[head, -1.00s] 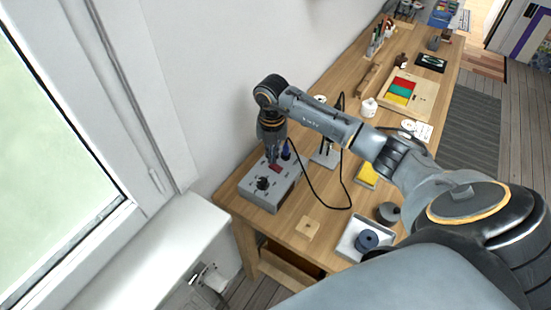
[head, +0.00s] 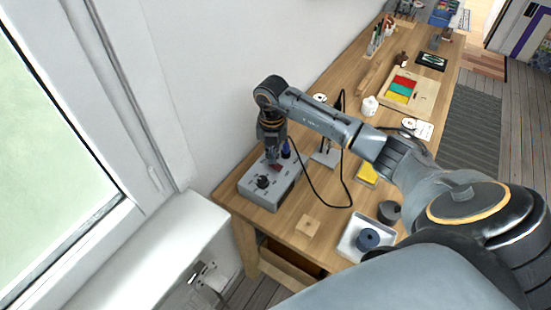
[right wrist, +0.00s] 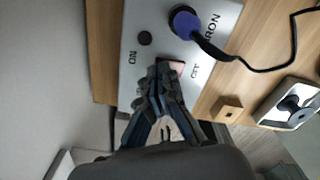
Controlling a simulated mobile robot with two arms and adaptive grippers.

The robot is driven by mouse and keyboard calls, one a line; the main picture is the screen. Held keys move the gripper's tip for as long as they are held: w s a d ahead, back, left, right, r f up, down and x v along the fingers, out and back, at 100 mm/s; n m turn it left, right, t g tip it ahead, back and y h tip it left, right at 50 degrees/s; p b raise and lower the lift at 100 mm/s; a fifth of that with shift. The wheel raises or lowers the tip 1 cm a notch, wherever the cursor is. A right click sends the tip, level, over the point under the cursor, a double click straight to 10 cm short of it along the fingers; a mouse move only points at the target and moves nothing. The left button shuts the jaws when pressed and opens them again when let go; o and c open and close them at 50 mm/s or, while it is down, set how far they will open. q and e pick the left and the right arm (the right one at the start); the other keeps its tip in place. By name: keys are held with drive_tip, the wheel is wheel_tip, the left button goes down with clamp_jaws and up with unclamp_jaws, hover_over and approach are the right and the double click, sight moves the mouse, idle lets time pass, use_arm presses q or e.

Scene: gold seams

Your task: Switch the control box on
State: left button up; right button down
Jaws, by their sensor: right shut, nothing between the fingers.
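The grey control box (head: 262,194) stands at the near left end of the workbench. Its top carries a dark red rocker switch (right wrist: 176,66) between the letters ON and OFF, which the right wrist view shows. My right gripper (right wrist: 165,76) is shut and empty, its fingertips over the ON side of the switch and hiding part of it. I cannot tell whether they touch it or which way the rocker is tilted. In the head view, the right gripper (head: 273,159) points down at the box. My left gripper is not in view.
A small wooden block (head: 307,225) and a white tray (head: 348,247) with a dark spool lie on the bench nearby. The window wall is at left.

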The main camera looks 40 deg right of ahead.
drive_tip(key=shift+f+b, duration=0.35)
drive_tip(key=shift+f, duration=0.2)
drive_tip(key=shift+r, duration=0.1)
drive_tip(key=shift+r+p, duration=2.55)
drive_tip(key=shift+r, duration=0.9)
